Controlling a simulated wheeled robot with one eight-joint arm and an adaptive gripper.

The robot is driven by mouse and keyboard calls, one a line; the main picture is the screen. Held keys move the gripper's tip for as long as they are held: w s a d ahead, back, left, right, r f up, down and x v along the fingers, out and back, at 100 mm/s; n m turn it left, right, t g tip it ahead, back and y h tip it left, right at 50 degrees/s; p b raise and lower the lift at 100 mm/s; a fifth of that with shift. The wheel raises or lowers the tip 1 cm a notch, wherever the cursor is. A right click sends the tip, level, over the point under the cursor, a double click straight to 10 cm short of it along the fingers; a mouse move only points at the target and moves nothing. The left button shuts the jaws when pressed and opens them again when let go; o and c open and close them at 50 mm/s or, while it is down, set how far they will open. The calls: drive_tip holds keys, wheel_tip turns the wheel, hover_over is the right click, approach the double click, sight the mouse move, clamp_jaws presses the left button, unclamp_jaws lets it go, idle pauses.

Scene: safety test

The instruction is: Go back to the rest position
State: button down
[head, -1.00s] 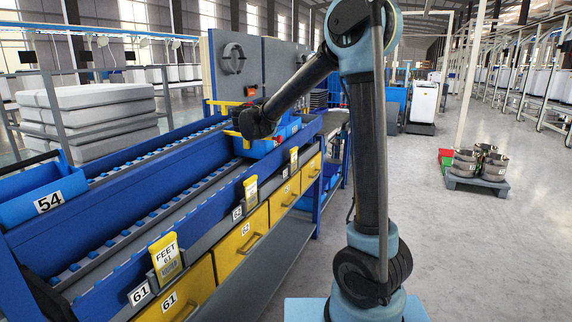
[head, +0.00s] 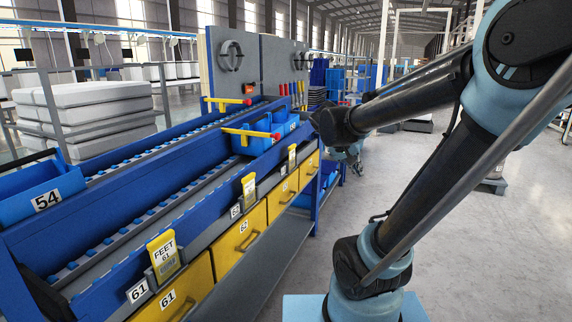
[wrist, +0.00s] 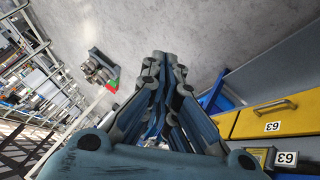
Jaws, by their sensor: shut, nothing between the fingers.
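My gripper (wrist: 165,62) is shut and empty in the wrist view, its two fingers together over bare grey floor.
The blue workbench (head: 75,232) with yellow drawers (head: 237,240) runs along the left. A yellow drawer (wrist: 262,118) is close to the right of my gripper in the wrist view. A blue bin numbered 54 (head: 42,192) is at far left.

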drive_tip(key=s+a+f+n+g+y, duration=0.1)
drive_tip(key=s+a+f+y, duration=0.1)
drive_tip(key=s+f, duration=0.5)
drive_tip(key=s+a+f+n+g+y, duration=0.1)
drive_tip(key=s+a+f+y, duration=0.2)
drive_tip(key=s+f, duration=0.4)
drive_tip(key=s+y, duration=0.1)
drive_tip(key=s, duration=0.3)
drive_tip(key=shift+s+g+y, duration=0.3)
drive_tip(key=shift+w+f, duration=0.15)
drive_tip(key=shift+w, duration=0.3)
